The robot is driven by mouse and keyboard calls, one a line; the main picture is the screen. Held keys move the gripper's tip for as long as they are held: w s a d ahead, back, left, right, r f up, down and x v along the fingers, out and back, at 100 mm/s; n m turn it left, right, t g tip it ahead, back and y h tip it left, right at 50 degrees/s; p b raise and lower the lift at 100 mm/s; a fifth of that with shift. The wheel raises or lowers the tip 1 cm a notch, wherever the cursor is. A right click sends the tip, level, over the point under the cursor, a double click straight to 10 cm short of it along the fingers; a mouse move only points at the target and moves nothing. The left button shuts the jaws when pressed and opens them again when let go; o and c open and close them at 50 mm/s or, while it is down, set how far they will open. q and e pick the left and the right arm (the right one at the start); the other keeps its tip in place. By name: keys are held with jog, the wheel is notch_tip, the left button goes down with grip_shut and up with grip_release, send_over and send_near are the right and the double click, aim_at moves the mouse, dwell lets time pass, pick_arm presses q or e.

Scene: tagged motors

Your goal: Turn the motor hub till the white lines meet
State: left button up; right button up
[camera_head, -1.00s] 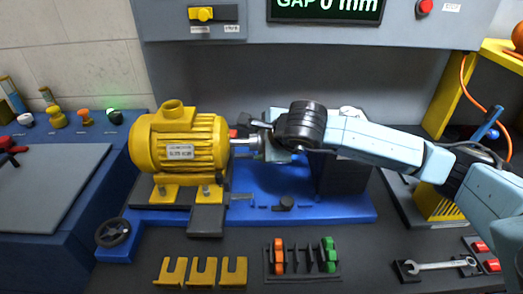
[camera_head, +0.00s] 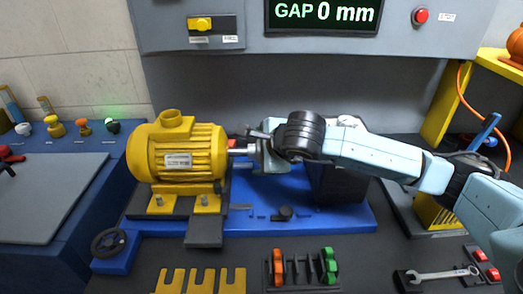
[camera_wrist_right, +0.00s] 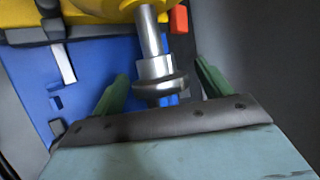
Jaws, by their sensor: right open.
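The yellow motor (camera_head: 178,150) stands on the blue base at the left, with its shaft (camera_head: 240,147) pointing right. In the right wrist view, the silver hub (camera_wrist_right: 159,76) sits on the end of the shaft. My right gripper (camera_head: 256,150) is at the hub in the head view. In the right wrist view, my right gripper (camera_wrist_right: 160,88) has its green fingers apart on either side of the hub, with gaps showing. I cannot make out the white lines. My left gripper is not in view.
The display (camera_head: 325,14) reads GAP 0 mm. A handwheel (camera_head: 109,243) is at the base's front left. Yellow shims (camera_head: 202,280), a rack of orange and green pieces (camera_head: 301,270) and a wrench (camera_head: 440,274) lie in front.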

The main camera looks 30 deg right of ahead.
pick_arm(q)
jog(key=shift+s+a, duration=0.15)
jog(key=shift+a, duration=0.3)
pick_arm(e)
jog(key=v, duration=1.3)
jog(key=shift+s+r, duration=0.1)
jog(key=shift+r, duration=0.05)
